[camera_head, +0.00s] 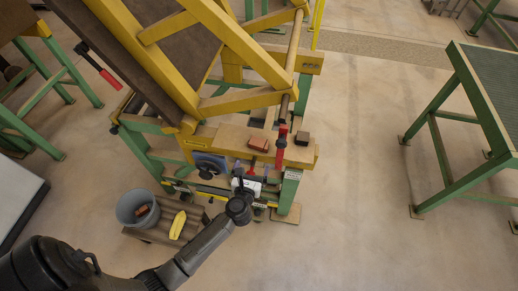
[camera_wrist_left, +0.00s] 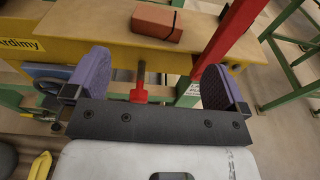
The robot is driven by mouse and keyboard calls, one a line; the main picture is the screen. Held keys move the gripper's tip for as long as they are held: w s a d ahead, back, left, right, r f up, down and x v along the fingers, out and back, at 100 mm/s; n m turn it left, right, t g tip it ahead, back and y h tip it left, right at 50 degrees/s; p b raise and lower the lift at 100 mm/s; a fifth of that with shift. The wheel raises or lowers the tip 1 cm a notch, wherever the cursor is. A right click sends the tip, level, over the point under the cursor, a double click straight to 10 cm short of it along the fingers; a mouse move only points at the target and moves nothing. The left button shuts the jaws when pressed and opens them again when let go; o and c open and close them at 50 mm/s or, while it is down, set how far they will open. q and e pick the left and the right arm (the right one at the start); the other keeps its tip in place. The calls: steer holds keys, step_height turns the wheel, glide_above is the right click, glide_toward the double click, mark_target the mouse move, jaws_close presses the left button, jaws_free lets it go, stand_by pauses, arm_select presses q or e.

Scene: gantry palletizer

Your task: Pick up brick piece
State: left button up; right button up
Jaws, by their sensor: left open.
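An orange-red brick piece (camera_head: 258,143) lies on the wooden ledge of the yellow and green machine in the head view. In the left wrist view the brick piece (camera_wrist_left: 157,22) has a dark band near its right end and lies beyond the fingers. My left gripper (camera_head: 250,172) is in front of the ledge, on the near side of the brick. In the left wrist view my left gripper (camera_wrist_left: 155,75) has its two purple-padded fingers wide apart, with no brick between them. My right gripper is in neither view.
A red upright part (camera_head: 281,146) stands just right of the brick, with a dark block (camera_head: 302,138) beyond it. A grey bucket (camera_head: 124,212) holding an orange-brown piece and a yellow object (camera_head: 178,225) sit lower left. A green-framed table (camera_head: 470,150) stands right, with open floor between.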

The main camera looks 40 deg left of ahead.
mark_target(258, 146)
arm_select(q)
steer(key=x, duration=0.7)
steer(key=shift+s+a+f+b, duration=0.1)
steer(key=shift+a+f+b, duration=0.15)
steer(key=shift+b, duration=0.15)
steer(key=shift+b+x, duration=0.65)
steer(key=shift+x, duration=2.6)
steer(key=shift+c, duration=0.4)
steer(key=c, duration=0.7)
